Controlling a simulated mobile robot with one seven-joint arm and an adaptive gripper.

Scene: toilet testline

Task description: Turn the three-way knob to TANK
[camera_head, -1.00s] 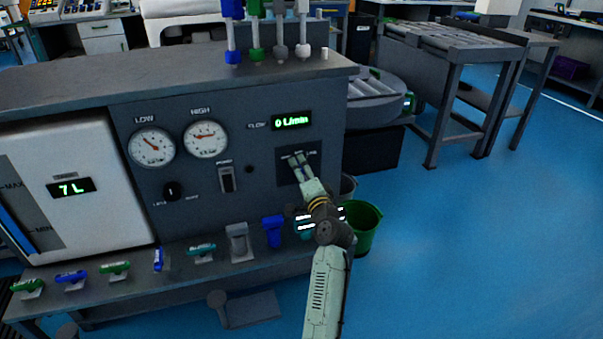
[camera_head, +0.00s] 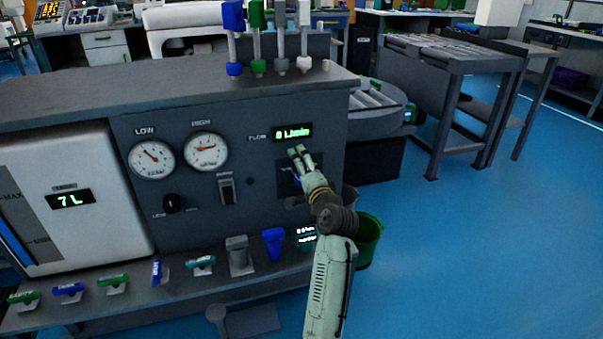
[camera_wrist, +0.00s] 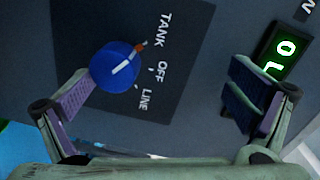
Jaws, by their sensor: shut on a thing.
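The blue three-way knob (camera_wrist: 115,67) sits on a dark plate (camera_wrist: 185,62) marked TANK, OFF and LINE in the wrist view. Its white pointer with an orange tip aims up and right, at the TANK end of the marks. My gripper (camera_wrist: 165,92) has its fingers wide apart. The left finger overlaps or lies close beside the knob's lower left edge; whether they touch I cannot tell. The right finger is far from it, with clear space between. In the head view my gripper (camera_head: 299,151) is in front of the plate, and a little blue of the knob shows behind the fingers.
The lit flow display (camera_head: 292,132) reads 0 L/min just above my gripper. A rocker switch (camera_head: 227,190) and two gauges are to the left. Several valve handles line the shelf below. A green bucket (camera_head: 369,240) stands behind my arm. Open floor lies at right.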

